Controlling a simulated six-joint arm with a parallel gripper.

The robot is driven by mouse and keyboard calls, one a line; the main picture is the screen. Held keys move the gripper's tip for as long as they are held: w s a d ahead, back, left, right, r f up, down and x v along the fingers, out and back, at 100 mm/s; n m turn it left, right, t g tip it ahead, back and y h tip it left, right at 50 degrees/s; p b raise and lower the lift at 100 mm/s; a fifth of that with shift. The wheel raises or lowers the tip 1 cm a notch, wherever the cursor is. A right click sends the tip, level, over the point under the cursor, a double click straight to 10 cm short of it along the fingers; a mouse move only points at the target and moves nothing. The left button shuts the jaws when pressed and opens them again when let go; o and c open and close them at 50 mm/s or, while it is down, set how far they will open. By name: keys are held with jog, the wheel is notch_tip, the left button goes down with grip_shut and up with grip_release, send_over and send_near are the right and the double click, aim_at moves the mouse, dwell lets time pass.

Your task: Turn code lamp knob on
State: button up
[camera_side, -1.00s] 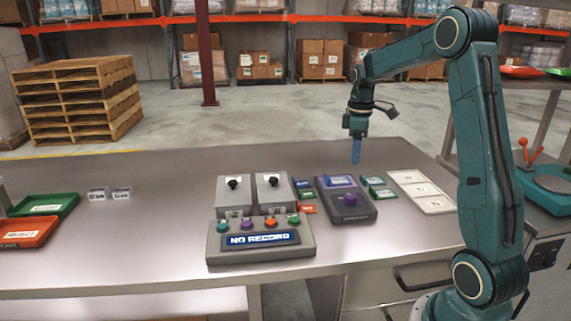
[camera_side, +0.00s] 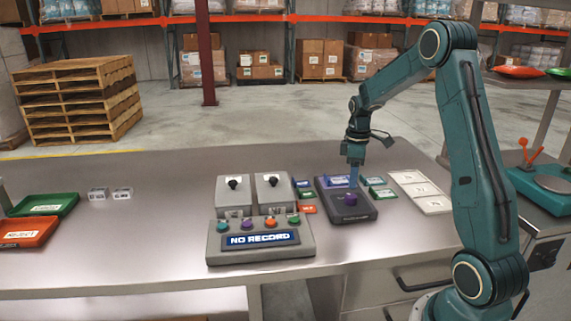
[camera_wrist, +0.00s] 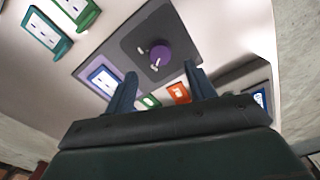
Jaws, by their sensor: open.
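A purple knob (camera_side: 350,199) sits on a dark grey box (camera_side: 358,214) on the bench. In the wrist view the knob (camera_wrist: 160,55) shows a pale mark and lies just beyond my fingertips, about centred between them. My gripper (camera_side: 353,184) points down over the box, very close to the knob. In the wrist view my gripper (camera_wrist: 160,70) is open, its two blue fingers apart with nothing held. I cannot tell whether a finger touches the box. A blue-framed label (camera_wrist: 103,81) is on the box.
A grey console (camera_side: 262,254) reading NO RECORD, with several coloured knobs, stands left of the box. Two grey switch boxes (camera_side: 234,198) stand behind it.

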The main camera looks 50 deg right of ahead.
aim_at(351, 196)
jog(key=shift+f, duration=3.05)
jog(key=c, duration=1)
